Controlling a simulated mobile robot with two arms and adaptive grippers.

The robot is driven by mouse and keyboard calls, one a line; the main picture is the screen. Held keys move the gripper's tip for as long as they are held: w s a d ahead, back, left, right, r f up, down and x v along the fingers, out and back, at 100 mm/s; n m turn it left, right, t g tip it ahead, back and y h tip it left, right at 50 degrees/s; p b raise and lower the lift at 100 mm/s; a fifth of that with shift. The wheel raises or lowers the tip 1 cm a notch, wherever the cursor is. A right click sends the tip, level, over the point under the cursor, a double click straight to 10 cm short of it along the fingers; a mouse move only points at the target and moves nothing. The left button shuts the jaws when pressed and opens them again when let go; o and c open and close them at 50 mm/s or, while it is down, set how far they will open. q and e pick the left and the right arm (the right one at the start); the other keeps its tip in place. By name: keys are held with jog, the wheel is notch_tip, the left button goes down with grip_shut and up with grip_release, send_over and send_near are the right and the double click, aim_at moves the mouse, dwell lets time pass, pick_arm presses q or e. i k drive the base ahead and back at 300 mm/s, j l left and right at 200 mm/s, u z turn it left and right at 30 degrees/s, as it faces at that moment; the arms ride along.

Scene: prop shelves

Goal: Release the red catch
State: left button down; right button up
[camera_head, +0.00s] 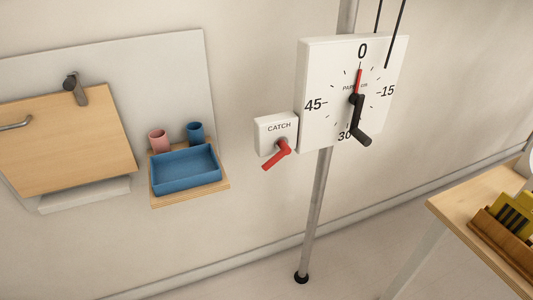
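The red catch (277,155) is a red lever on a small white box labelled CATCH (276,130). Its handle slants down and to the left from its pivot. The box sits against the lower left side of a white dial panel (325,75). The dial has a red pointer (359,81) aimed at 0 and a black crank (359,122) at its centre. Neither of my grippers is in the head view.
A metal pole (316,215) stands behind the dial. To the left, a small wooden shelf (190,197) holds a blue tray (186,183), with pink and blue cups. A hinged wooden panel (70,135) hangs further left. A table (445,215) stands at the right. Space before the catch is clear.

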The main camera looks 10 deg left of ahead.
aim_at(281, 144)
jog(key=i+l+u, duration=0.35)
jog(key=l+u, duration=0.15)
jog(key=i+l+u, duration=0.2)
jog(key=l, duration=0.2)
jog(key=l+u, duration=0.25)
jog(key=i+l+u, duration=0.25)
jog(key=l, duration=0.2)
jog(key=k, duration=0.1)
